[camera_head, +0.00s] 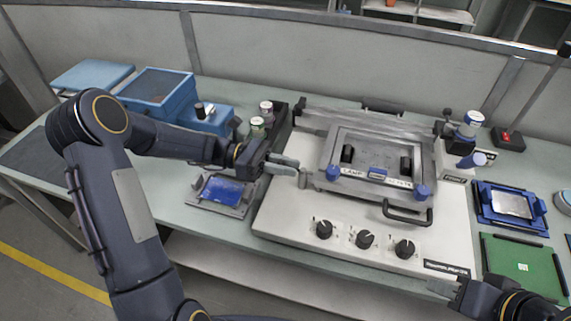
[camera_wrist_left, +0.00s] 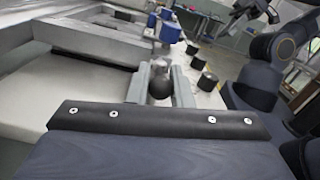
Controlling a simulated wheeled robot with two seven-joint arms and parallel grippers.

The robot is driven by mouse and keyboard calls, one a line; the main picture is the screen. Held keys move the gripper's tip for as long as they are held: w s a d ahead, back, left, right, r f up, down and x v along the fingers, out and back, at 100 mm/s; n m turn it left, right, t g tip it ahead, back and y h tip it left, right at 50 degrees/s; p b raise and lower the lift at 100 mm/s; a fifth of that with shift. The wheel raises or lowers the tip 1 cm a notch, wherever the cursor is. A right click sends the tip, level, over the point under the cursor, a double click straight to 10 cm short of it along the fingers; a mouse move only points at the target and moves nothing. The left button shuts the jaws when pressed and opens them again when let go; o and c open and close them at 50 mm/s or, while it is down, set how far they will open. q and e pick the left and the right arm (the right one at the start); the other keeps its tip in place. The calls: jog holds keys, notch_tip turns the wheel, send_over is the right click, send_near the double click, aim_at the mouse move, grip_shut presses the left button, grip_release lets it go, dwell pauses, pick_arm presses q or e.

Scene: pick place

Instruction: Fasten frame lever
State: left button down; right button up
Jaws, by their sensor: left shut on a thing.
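My left gripper (camera_head: 291,166) is at the left side of the frame. In the left wrist view, my left gripper (camera_wrist_left: 160,88) is shut on the frame lever (camera_wrist_left: 159,80), a grey metal piece with a dark rounded end between the two fingers. In the head view the lever is mostly hidden by the fingers. My right gripper (camera_head: 447,291) is low at the right, apart from the frame; its finger gap is unclear.
The white machine (camera_head: 290,222) carries several black dials (camera_head: 364,239) along its front and a dark handle (camera_head: 407,213). A blue bin (camera_head: 158,93) stands at the back left. A green board (camera_head: 522,263) and a blue tray (camera_head: 511,207) lie at the right.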

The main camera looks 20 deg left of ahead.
pick_arm(q)
jog(key=c, duration=1.4)
grip_release()
jog(key=shift+o, duration=0.2)
jog(key=a, duration=0.8)
jog(key=shift+w+b, duration=0.15)
jog(key=shift+b, duration=0.15)
jog(key=shift+d, duration=0.1)
